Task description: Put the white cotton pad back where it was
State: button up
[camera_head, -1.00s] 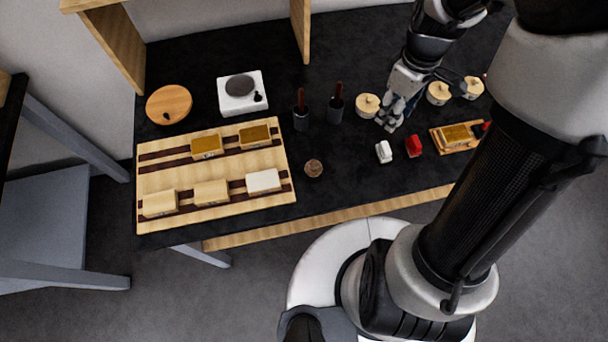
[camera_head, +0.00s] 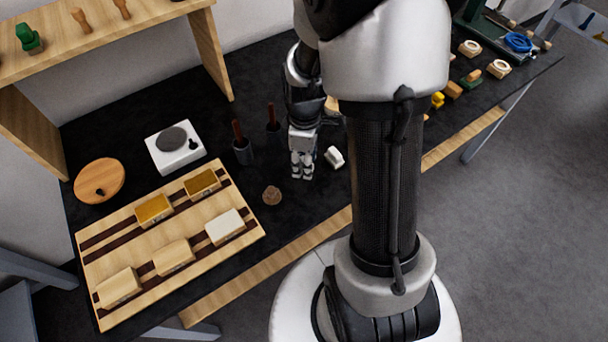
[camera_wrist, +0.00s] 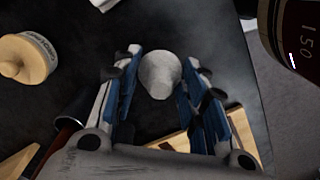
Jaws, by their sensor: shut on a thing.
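The white cotton pad (camera_wrist: 160,75) shows in the wrist view as a pale, rounded, tapering piece between my two blue-lined fingers. My gripper (camera_wrist: 158,88) is shut on it. In the head view my gripper (camera_head: 301,172) points down over the black table, between a small round brown piece (camera_head: 272,195) and a white block (camera_head: 333,157). The pad cannot be made out there; the fingers hide it. The pad's former place cannot be told from these frames.
A wooden board (camera_head: 120,228) with several blocks lies at left. Two dark cups with brushes (camera_head: 243,150) stand left of my gripper. My arm hides part of the table.

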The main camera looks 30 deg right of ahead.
jog(key=shift+f+b, duration=0.8)
jog(key=shift+f, duration=1.75)
jog(key=shift+f, duration=0.2)
jog(key=o, duration=1)
jog(key=shift+r, duration=0.15)
